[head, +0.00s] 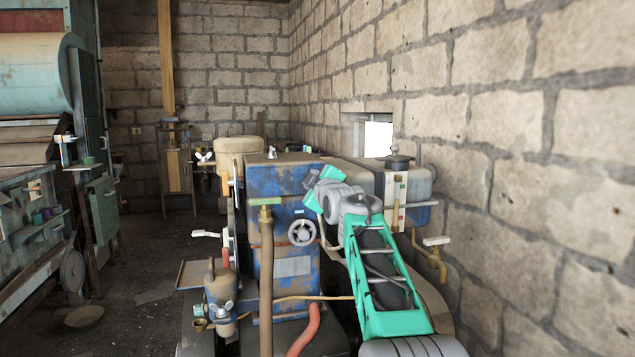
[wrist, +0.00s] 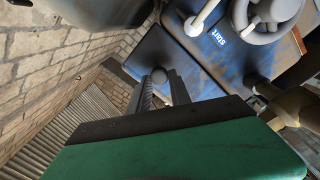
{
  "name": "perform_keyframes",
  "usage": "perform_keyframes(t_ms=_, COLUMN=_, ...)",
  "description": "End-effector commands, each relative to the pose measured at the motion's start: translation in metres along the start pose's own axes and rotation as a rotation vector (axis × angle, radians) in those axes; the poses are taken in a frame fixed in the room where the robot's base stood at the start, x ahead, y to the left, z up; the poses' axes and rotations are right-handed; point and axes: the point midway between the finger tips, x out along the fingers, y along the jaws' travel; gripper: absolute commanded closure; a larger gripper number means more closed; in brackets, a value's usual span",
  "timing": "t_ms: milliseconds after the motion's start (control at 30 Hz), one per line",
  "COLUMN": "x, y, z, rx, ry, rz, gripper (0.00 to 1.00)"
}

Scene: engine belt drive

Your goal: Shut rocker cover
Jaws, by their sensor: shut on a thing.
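The blue, rust-worn engine (head: 286,185) stands in the middle of the head view. My gripper (wrist: 165,82) is shut on a small round grey knob (wrist: 160,75) on a blue panel (wrist: 145,48), which looks like the rocker cover. The cover's hinge and how far it stands open cannot be told. In the head view my teal gripper (head: 318,183) is at the engine's upper right side, and my wrist hides the knob and fingertips there.
A grey handwheel (head: 302,232) and a brown upright pipe (head: 266,280) are at the engine's front. A stone wall (head: 540,150) runs close along the right. A grey-blue tank (head: 405,182) is right of my wrist. Open floor (head: 140,320) is on the left.

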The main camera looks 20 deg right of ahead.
Motion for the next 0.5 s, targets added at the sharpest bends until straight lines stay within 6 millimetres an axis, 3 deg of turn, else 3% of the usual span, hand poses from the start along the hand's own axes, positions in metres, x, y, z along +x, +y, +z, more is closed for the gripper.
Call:
perform_keyframes(t_ms=200, x=0.0004, y=-0.0023, z=-0.0006, rx=-0.001, ry=0.002, rz=-0.005, gripper=1.00)
perform_keyframes(t_ms=233, x=0.0004, y=-0.0023, z=-0.0005, rx=-0.001, ry=0.002, rz=-0.005, gripper=0.74)
perform_keyframes(t_ms=333, x=0.0003, y=-0.0018, z=0.0002, rx=0.000, ry=0.001, rz=-0.004, gripper=0.67)
perform_keyframes(t_ms=500, x=0.0001, y=-0.0007, z=0.0011, rx=0.000, ry=0.000, rz=-0.002, gripper=0.67)
